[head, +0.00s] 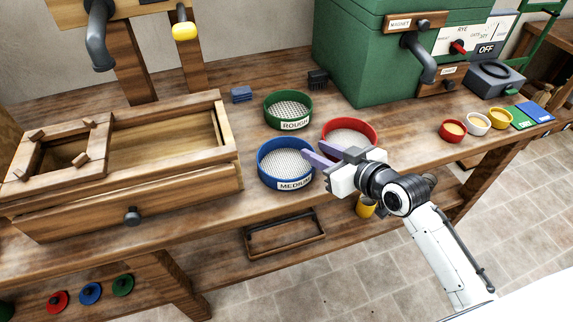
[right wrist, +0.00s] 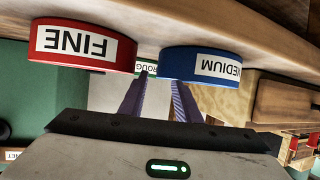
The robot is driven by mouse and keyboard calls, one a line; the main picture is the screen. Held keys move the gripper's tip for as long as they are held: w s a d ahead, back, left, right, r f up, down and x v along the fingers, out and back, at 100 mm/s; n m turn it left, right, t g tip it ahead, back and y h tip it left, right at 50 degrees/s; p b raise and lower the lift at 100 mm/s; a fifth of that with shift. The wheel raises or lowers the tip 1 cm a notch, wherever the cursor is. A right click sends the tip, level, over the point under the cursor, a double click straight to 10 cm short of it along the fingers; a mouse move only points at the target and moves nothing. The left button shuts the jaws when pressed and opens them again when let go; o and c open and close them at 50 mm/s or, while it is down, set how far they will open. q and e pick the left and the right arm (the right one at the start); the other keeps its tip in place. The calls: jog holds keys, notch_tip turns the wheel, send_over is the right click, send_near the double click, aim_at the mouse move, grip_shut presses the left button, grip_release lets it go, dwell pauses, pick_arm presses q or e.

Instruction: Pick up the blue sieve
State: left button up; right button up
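The blue sieve (head: 285,165), labelled MEDIUM, stands on the wooden bench. In the right wrist view the blue sieve (right wrist: 208,66) shows upside down. My right gripper (head: 311,150) is at the sieve's right rim, its two purple fingers pointing left. In the right wrist view the gripper (right wrist: 160,74) has its fingers apart with a clear gap: one tip lies in the gap between the sieves, the other overlaps the blue sieve's rim edge. I cannot tell whether either touches it. My left gripper is not in view.
The red sieve (head: 350,130), labelled FINE, stands close on the right, partly behind the gripper. The green ROUGH sieve (head: 288,109) stands behind. A wooden box (head: 200,182) is on the left. A green machine (head: 362,60) stands at the back. Small bowls (head: 477,122) are at right.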

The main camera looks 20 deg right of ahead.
aim_at(303, 145)
jog(key=x, duration=0.4)
grip_shut()
